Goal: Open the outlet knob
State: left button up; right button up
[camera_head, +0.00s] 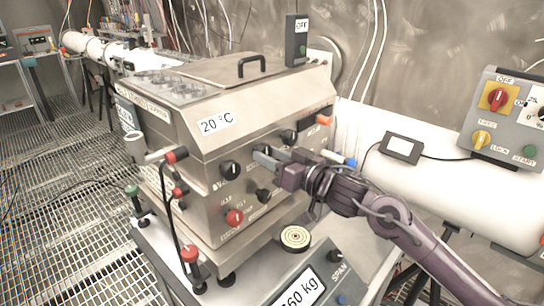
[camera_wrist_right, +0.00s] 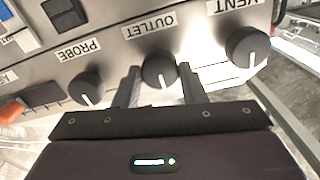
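The outlet knob (camera_wrist_right: 158,70) is a black round knob with a white pointer line, on the steel front panel under an upside-down OUTLET label (camera_wrist_right: 150,28) in the right wrist view. The pointer runs toward the bottom of that picture. My right gripper (camera_wrist_right: 159,82) has one finger on each side of the knob, spread apart, with slight gaps seeming to show. I cannot tell whether the tips touch it. In the head view my right gripper (camera_head: 268,158) is at the panel and hides the outlet knob. My left gripper is not in view.
The vent knob (camera_wrist_right: 247,46) and probe knob (camera_wrist_right: 85,88) flank the outlet knob closely. The steel machine (camera_head: 190,110) has a 20 °C label, a red knob (camera_head: 234,217) and a top handle (camera_head: 252,64). A scale (camera_head: 312,282) stands in front. A control box (camera_head: 505,115) is at right.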

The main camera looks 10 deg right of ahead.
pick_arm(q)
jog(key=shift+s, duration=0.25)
pick_arm(e)
jog(key=shift+c, duration=1.4)
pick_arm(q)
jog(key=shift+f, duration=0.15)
pick_arm(e)
jog(key=shift+n, duration=0.3)
pick_arm(q)
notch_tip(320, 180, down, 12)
jog(key=b, duration=1.2)
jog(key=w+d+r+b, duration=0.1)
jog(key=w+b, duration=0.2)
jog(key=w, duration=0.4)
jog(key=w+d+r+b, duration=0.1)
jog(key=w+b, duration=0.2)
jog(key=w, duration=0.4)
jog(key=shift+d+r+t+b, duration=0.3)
jog(key=shift+b, duration=0.1)
pick_arm(e)
jog(key=shift+f+n, duration=0.2)
jog(key=shift+n, duration=15.9)
